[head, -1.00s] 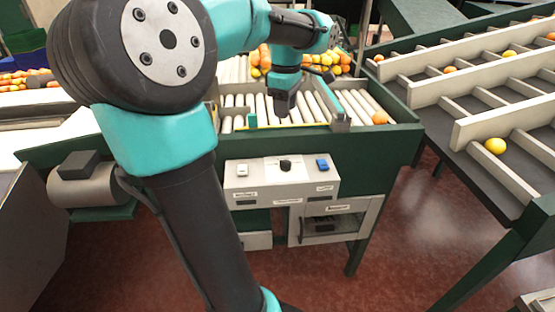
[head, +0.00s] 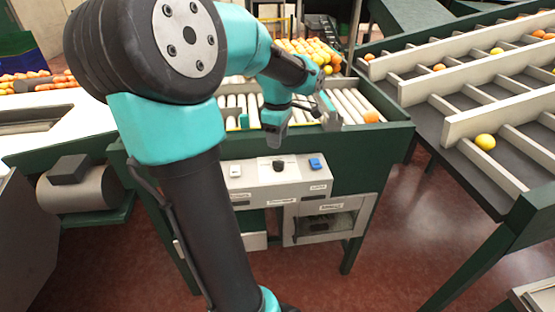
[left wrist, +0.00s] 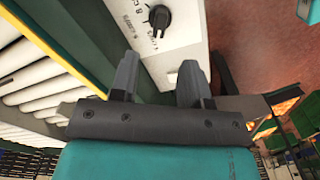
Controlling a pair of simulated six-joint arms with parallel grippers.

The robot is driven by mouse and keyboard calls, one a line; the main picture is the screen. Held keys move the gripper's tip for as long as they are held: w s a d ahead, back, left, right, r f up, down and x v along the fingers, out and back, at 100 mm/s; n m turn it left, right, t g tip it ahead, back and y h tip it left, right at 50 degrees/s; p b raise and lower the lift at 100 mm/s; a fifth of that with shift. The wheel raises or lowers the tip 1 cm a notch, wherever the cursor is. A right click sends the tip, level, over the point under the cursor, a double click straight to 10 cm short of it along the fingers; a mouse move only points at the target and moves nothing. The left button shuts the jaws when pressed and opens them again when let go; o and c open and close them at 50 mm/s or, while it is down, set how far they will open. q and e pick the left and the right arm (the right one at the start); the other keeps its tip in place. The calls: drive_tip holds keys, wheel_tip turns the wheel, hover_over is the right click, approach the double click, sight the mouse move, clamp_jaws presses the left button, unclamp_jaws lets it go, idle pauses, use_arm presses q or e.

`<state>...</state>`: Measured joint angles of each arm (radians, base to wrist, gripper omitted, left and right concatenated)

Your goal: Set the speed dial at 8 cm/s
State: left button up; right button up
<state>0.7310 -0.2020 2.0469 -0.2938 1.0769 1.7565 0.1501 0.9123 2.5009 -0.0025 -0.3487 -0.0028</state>
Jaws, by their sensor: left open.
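The speed dial (head: 278,165) is a black knob on top of the light grey control panel (head: 257,184) at the front of the roller table. My left gripper (head: 275,145) hangs just above and behind the dial, pointing down. In the left wrist view the gripper (left wrist: 158,70) has its two fingers apart with nothing between them; the dial lies beyond the tips, apart from them. My right gripper is not in view.
A white button (head: 235,170) and a blue switch (head: 316,163) sit either side of the dial. Behind are the rollers (head: 352,104) with a low green frame. A sorting rack (head: 480,105) with several fruits stands at the right.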

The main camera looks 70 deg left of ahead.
sight(278, 161)
use_arm(q)
wheel_tip(278, 161, down, 8)
drive_tip(key=shift+f, duration=0.2)
idle(0.3)
clamp_jaws()
